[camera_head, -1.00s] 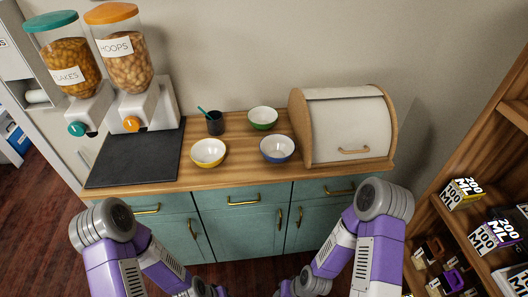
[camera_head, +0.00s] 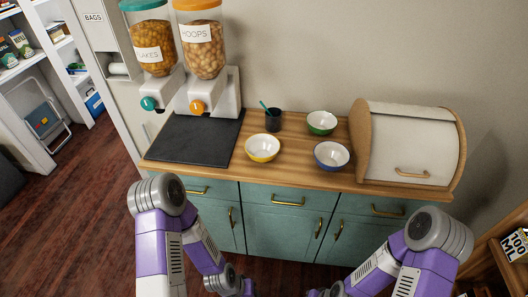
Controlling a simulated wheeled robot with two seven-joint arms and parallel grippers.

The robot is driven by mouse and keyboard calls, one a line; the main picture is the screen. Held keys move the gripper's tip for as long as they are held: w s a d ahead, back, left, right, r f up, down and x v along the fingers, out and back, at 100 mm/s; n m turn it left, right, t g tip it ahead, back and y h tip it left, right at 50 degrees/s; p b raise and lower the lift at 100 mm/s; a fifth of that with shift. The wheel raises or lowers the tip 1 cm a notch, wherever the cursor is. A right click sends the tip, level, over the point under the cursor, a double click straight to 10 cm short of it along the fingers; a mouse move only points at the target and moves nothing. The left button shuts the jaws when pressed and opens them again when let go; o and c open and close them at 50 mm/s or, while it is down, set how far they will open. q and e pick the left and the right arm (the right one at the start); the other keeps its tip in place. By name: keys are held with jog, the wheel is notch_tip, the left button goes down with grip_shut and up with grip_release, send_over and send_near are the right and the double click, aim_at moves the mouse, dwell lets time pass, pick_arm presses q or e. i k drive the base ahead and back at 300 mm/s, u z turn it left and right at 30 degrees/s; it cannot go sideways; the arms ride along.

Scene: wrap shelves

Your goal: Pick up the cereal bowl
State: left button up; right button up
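Three bowls with white insides stand upright on the wooden counter (camera_head: 290,172). The yellow bowl (camera_head: 262,149) is at the front left, the green bowl (camera_head: 321,123) is farther back, and the blue bowl (camera_head: 331,156) is at the front right. The picture does not mark which one is the cereal bowl. My two arms hang in front of the cabinet, bent downward, apart from the bowls. Their lower parts reach the bottom edge, and neither gripper's fingers can be made out.
A dark mat (camera_head: 195,138) lies left of the bowls, before two cereal dispensers (camera_head: 205,55). A dark cup (camera_head: 273,121) with a teal utensil stands behind the yellow bowl. A bread bin (camera_head: 412,145) closes off the right. Shelves (camera_head: 512,245) stand at the lower right.

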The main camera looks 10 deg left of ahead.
aim_at(329, 156)
jog(key=z, duration=0.05)
jog(key=k, duration=0.5)
jog(key=u, duration=0.7)
jog(key=i, duration=1.45)
jog(key=z, duration=0.75)
